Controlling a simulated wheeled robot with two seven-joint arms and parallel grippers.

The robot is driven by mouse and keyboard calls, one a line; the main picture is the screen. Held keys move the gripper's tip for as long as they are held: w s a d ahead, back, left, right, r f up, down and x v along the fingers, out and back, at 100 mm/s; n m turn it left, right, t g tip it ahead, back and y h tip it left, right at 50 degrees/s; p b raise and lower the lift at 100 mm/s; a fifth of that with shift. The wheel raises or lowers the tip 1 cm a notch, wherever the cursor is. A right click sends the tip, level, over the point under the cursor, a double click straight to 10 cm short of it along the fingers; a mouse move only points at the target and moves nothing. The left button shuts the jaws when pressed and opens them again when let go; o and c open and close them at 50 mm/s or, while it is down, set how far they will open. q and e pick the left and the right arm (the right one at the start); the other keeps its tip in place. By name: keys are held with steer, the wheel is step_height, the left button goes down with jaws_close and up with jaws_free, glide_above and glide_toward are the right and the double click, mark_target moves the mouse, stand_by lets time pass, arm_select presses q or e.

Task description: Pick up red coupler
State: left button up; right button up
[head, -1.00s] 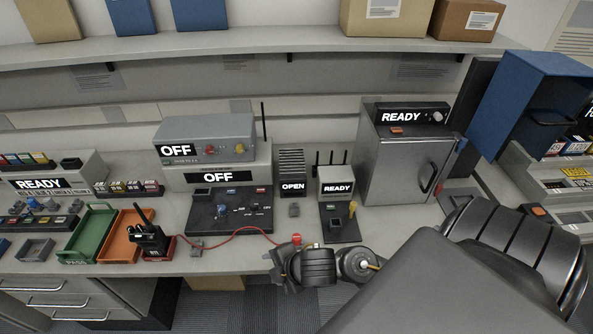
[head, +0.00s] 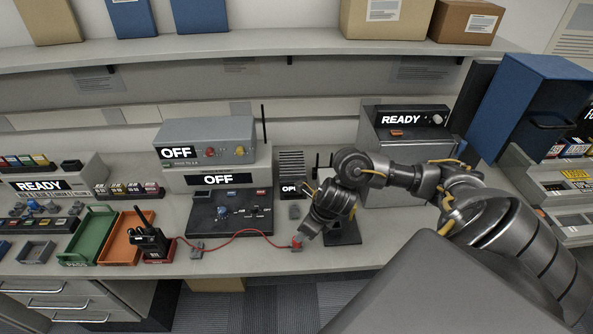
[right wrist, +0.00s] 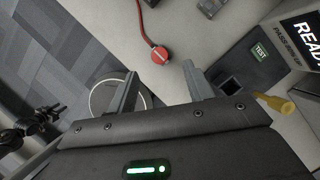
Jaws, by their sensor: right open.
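The red coupler (head: 297,240) is the right-hand end of a red cable, near the front edge of the bench. In the right wrist view the red coupler (right wrist: 160,55) shows as a round red cap, just beyond the fingertips. My right gripper (right wrist: 161,82) is open, with nothing between its fingers and the coupler ahead of the gap. In the head view my right gripper (head: 312,228) is just above and beside the coupler, which it partly crowds. My left gripper is not in view.
The red cable (head: 240,233) passes a grey clip (head: 196,251) near a black handheld radio (head: 150,240). A dark test stand (head: 343,233) with a yellow plug (right wrist: 276,103) is close to my right gripper. Orange (head: 117,250) and green (head: 80,250) trays lie left.

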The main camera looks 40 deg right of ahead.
steer(key=x, duration=0.4)
steer(key=shift+f, duration=0.2)
steer(key=shift+x, duration=2.35)
steer(key=shift+s, duration=0.1)
steer(key=c, duration=1.1)
steer(key=shift+o, duration=0.2)
step_height(320, 180, up, 10)
steer(key=shift+a+r+p, duration=0.1)
steer(key=shift+a+p, duration=0.05)
steer(key=shift+p, duration=0.45)
steer(key=a+r+n+g+y+b, duration=0.1)
steer(key=a+r+n+g+b, duration=0.2)
steer(key=a+n, duration=0.3)
steer(key=a+r+n+g+y+b, duration=0.1)
steer(key=a+r+n+g+b, duration=0.3)
steer(key=n, duration=1.2)
step_height(320, 180, up, 2)
steer(key=shift+a+r, duration=0.25)
steer(key=shift+a, duration=0.7)
